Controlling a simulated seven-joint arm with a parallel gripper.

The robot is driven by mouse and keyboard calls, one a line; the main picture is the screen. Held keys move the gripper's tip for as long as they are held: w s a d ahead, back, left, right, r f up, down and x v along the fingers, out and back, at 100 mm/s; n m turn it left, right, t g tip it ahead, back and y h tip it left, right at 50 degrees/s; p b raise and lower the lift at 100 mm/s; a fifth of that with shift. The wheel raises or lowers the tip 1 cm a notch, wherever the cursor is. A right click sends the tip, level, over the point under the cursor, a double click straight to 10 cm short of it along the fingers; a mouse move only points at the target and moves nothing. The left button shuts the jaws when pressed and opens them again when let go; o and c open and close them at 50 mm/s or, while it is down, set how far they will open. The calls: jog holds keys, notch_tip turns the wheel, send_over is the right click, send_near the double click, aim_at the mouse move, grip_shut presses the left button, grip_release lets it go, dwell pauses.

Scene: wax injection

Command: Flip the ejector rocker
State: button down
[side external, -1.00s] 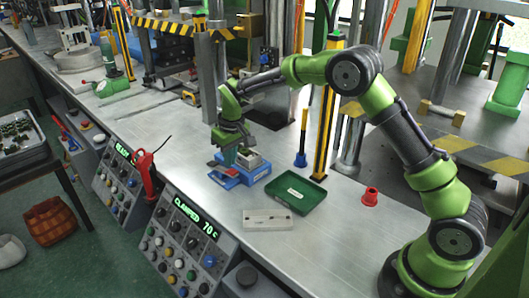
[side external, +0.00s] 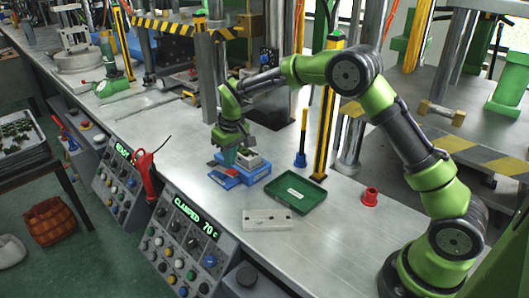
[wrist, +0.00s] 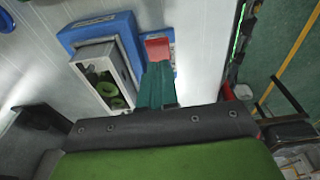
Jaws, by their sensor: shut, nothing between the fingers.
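A blue fixture (side external: 243,174) stands on the metal bench. It holds a pale grey block with an open window, the mould (wrist: 103,73), with green shapes inside in the wrist view. A red piece (wrist: 157,48), which looks like the ejector rocker, sits at the fixture's edge beside the mould. It also shows in the side external view (side external: 214,164), small and partly blocked. My gripper (side external: 228,160) points down beside the mould. Its teal fingers (wrist: 156,84) are shut with nothing between them, and their tips are at the red piece. I cannot tell whether they touch it.
A green tray (side external: 298,195) and a pale flat plate (side external: 267,220) lie right of the fixture. A red cup (side external: 370,196) stands further right. A blue-based post (side external: 301,159) and a yellow-black column (side external: 328,130) rise behind. A control panel reading CLAMPED (side external: 195,222) is at the front.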

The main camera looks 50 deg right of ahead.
aim_at(230, 170)
jog(key=shift+f, duration=1.75)
dwell(0.8)
jog(key=shift+r, duration=3.55)
